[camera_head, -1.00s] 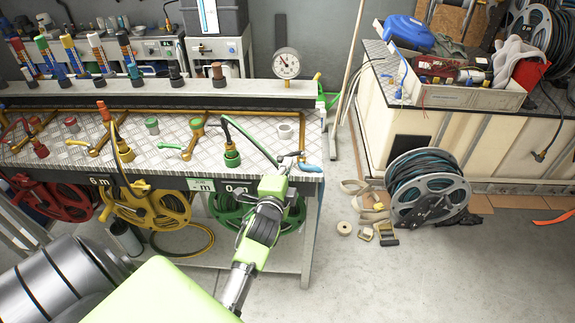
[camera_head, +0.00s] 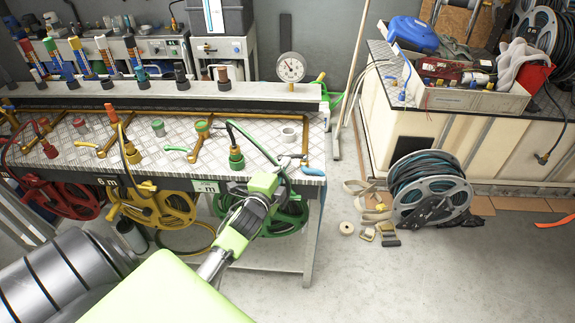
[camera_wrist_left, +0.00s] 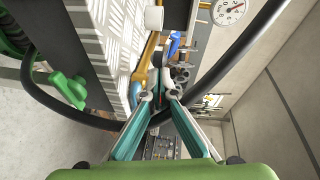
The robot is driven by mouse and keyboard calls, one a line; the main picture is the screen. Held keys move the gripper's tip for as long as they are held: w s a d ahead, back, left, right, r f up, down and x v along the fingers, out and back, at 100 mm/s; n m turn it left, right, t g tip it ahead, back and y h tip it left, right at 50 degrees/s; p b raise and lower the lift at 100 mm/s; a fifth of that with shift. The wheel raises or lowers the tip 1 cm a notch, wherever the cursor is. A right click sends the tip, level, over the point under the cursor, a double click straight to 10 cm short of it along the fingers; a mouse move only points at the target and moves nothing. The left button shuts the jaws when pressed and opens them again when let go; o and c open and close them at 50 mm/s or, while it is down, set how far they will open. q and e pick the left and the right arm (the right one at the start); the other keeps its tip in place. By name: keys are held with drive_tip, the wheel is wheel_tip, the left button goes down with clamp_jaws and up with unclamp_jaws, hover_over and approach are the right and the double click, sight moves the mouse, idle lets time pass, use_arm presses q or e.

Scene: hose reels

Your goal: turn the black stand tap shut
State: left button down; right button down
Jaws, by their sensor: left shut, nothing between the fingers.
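My left gripper (camera_head: 284,163) is at the right end of the bench, beside a blue-handled tap (camera_head: 312,171). In the left wrist view the gripper (camera_wrist_left: 157,93) has its fingers together and empty. There the blue handle (camera_wrist_left: 174,45) lies just beyond the fingertips, by a brass pipe (camera_wrist_left: 139,74). Touching or apart, I cannot tell. A thick black hose (camera_wrist_left: 222,72) passes behind the fingers. Dark fittings (camera_wrist_left: 181,73) show beyond them. I cannot pick out a black stand tap for sure. My right gripper is not in view.
Red (camera_head: 66,197), yellow (camera_head: 165,208) and green (camera_head: 285,215) reels hang below. A pressure gauge (camera_head: 291,68) stands behind. A grey reel (camera_head: 432,190) stands on the floor at right.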

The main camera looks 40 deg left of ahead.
use_arm(q)
drive_tip(key=shift+w+a, duration=0.15)
drive_tip(key=shift+a, duration=0.55)
drive_tip(key=shift+w+a, duration=0.25)
drive_tip(key=shift+a, duration=0.3)
drive_tip(key=shift+r, duration=0.1)
drive_tip(key=shift+a, duration=0.1)
drive_tip(key=shift+r, duration=0.1)
